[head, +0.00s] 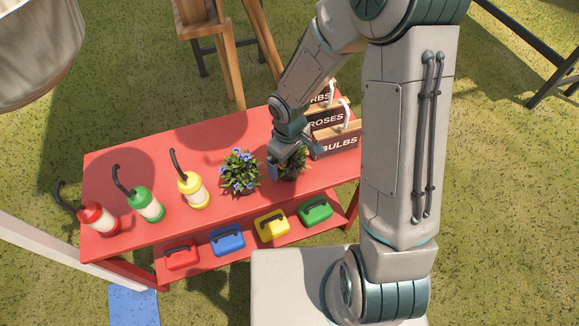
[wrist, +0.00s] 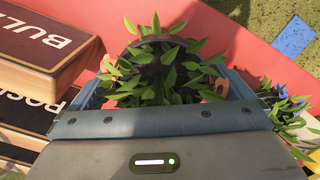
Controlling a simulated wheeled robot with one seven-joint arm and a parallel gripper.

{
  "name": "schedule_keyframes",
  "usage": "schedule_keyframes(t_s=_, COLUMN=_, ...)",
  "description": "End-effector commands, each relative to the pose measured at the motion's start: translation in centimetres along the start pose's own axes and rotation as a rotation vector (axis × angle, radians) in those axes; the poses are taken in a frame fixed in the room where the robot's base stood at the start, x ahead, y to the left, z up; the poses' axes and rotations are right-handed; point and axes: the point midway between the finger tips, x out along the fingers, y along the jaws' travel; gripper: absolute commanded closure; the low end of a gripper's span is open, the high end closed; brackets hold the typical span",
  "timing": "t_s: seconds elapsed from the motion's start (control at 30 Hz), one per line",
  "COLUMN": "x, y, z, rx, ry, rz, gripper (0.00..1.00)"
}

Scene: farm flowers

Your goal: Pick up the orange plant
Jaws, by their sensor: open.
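A leafy green plant (head: 293,166) stands on the red table, partly hidden by my gripper (head: 283,158) in the head view. In the wrist view the plant (wrist: 150,75) has pointed green leaves and a few orange patches that look like petals at its sides. A dark rounded shape shows among its leaves. My gripper (wrist: 165,90) is open, with one finger on each side of the plant in the wrist view. I cannot tell whether the fingers touch it. A blue-flowered plant (head: 240,172) stands just left of it, and its edge shows in the wrist view (wrist: 285,110).
Wooden boxes labelled ROSES (head: 327,119) and BULBS (head: 338,144) stand close on the right of the red table (head: 140,160). Yellow (head: 192,190), green (head: 146,204) and red (head: 96,217) bottles stand left. Several coloured cases, including a green one (head: 314,210), sit on the lower shelf.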

Motion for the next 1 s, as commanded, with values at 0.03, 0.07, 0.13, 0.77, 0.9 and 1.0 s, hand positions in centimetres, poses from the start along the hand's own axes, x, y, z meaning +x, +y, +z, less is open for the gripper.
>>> schedule_keyframes(t_s=0.03, x=1.3, y=-0.1, z=0.0, rx=-0.002, ry=-0.001, rz=-0.002, gripper=0.0)
schedule_keyframes(t_s=0.07, x=1.7, y=-0.1, z=0.0, rx=-0.002, ry=-0.002, rz=-0.002, gripper=0.0)
schedule_keyframes(t_s=0.13, x=2.3, y=-0.1, z=0.0, rx=-0.001, ry=-0.001, rz=-0.001, gripper=0.0)
schedule_keyframes(t_s=0.77, x=2.3, y=0.0, z=-0.1, rx=0.0, ry=0.001, rz=0.0, gripper=0.54)
schedule_keyframes(t_s=0.9, x=2.0, y=0.0, z=-0.1, rx=0.0, ry=0.002, rz=0.001, gripper=0.54)
schedule_keyframes(t_s=1.0, x=1.2, y=0.0, z=-0.1, rx=0.0, ry=0.002, rz=0.001, gripper=0.54)
